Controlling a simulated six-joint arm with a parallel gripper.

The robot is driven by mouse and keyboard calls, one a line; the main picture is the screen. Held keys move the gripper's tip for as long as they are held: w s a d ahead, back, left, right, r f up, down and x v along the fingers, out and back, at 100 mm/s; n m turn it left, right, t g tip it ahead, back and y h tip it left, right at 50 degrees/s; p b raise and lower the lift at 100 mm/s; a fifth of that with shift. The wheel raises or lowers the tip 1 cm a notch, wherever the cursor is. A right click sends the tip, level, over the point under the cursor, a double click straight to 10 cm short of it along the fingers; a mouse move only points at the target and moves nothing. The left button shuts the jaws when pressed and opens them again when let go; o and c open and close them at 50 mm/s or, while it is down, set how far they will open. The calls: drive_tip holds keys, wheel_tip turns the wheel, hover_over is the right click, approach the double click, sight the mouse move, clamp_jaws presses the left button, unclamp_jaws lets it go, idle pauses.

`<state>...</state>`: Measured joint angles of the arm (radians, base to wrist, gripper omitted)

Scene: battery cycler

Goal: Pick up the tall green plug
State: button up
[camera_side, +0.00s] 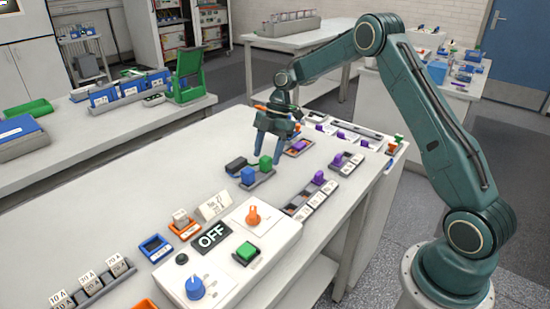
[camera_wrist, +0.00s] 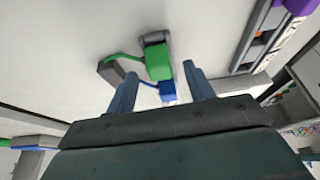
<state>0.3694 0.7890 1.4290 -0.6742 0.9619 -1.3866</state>
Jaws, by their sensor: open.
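The green plug (camera_side: 265,163) stands in a small grey holder (camera_side: 262,183) on the white table in the side view, beside a blue plug (camera_side: 248,175). In the wrist view the green plug (camera_wrist: 158,62) has a green lead to a dark block (camera_wrist: 117,70), and the blue plug (camera_wrist: 167,91) is just nearer to me. My gripper (camera_side: 268,149) points down over the holder with blue fingers apart. In the wrist view my open gripper (camera_wrist: 163,85) has a finger on each side of the plugs, with nothing held. Whether the fingers touch the green plug cannot be told.
A dark block (camera_side: 236,164) sits left of the plugs. Trays with purple plugs (camera_side: 318,178) lie to the right.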

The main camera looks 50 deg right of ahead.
sight(266, 158)
drive_tip(key=shift+x, duration=1.25)
drive_tip(key=c, duration=1.1)
drive_tip(key=shift+r, duration=0.1)
drive_tip(key=shift+r, duration=4.95)
